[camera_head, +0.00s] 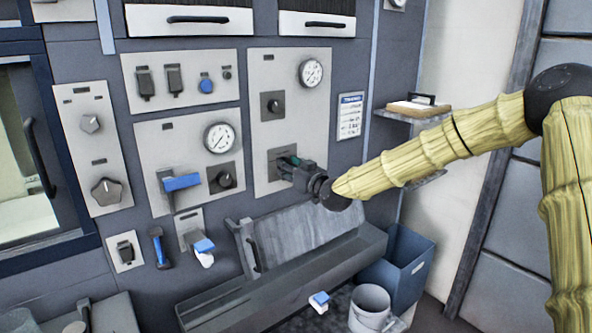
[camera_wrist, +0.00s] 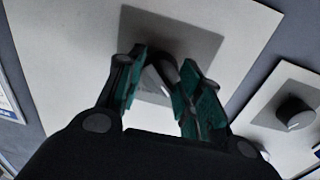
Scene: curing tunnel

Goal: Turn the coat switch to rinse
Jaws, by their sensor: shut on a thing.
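My gripper (camera_head: 290,162) reaches the lower square grey plate (camera_head: 274,172) on the right-hand light panel (camera_head: 264,80) of the wall. In the wrist view its green-padded fingers (camera_wrist: 163,82) are closed on the sides of a small dark switch knob (camera_wrist: 160,74), which stands on a grey square plate (camera_wrist: 190,40). Only part of the knob shows between the fingers. In the head view the gripper hides most of it. I cannot read any coat or rinse marking, nor the knob's setting.
Another black knob (camera_head: 273,105) and a gauge (camera_head: 311,73) sit above on the same panel. The panel to the left has a blue-handled lever (camera_head: 182,182) and a black knob (camera_head: 223,178). Below are a sloped grey trough (camera_head: 300,245), a blue bin (camera_head: 408,262) and a bucket (camera_head: 369,305).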

